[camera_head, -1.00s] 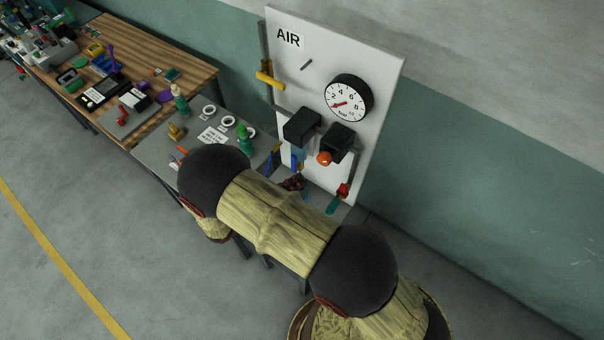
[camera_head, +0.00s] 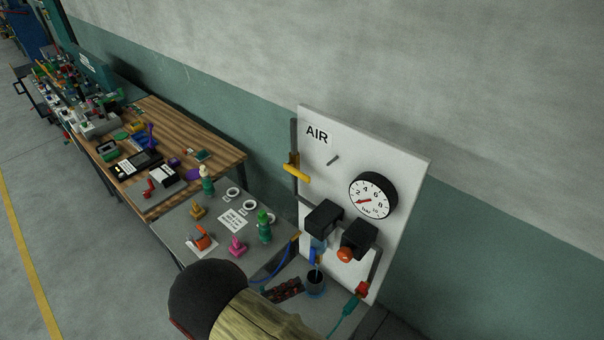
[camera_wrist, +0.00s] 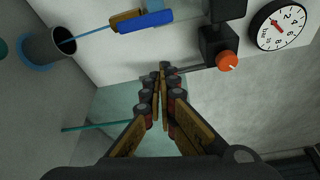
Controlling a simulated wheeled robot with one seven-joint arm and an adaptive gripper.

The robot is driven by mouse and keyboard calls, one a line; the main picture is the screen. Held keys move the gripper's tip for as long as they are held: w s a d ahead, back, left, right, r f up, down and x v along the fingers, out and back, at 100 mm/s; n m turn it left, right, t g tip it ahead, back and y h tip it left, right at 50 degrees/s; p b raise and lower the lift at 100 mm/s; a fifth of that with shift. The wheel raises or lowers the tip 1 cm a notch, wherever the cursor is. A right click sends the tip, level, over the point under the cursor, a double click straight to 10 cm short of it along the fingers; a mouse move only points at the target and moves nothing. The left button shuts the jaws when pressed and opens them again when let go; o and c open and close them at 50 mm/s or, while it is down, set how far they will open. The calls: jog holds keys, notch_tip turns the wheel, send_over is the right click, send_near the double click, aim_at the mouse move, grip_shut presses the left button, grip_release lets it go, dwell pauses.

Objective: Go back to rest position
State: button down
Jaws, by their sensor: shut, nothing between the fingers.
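My gripper (camera_wrist: 162,72) shows in the wrist view with its two fingers together and nothing between them. It is in front of the air panel and apart from it, below the orange knob (camera_wrist: 228,62) as pictured. The white AIR panel (camera_head: 318,165) stands upright at the table's end with a round gauge (camera_head: 373,195), black blocks and an orange knob (camera_head: 344,254).
The grey table carries green, pink, yellow and orange items and a dark cup (camera_head: 316,283) under the panel. A wooden bench (camera_head: 215,150) with many tools adjoins it. A wall runs behind. The grey floor (camera_head: 75,255) at left is clear.

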jog(key=s+d+f+m+g+y+b, duration=0.1)
jog(key=s+d+f+m+g, duration=0.15)
jog(key=s+m+g, duration=0.35)
jog(key=s+d+f+m+g+y, duration=0.1)
jog(key=s+d+m, duration=0.2)
jog(key=m, duration=0.6)
jog(key=s+d+r+m+t+y+b, duration=0.1)
jog(key=s+d+r+m+y+b, duration=0.1)
jog(key=d+r+m+y+b, duration=0.4)
jog(key=s+d+r+m+t+y+b, duration=0.2)
jog(key=d+r+m+y+b, duration=0.4)
jog(key=m, duration=1.3)
jog(key=shift+s+d+r+b, duration=0.35)
jog(key=shift+d+r+b, duration=1.2)
jog(key=shift+d+b, duration=1.55)
jog(key=shift+a, duration=0.1)
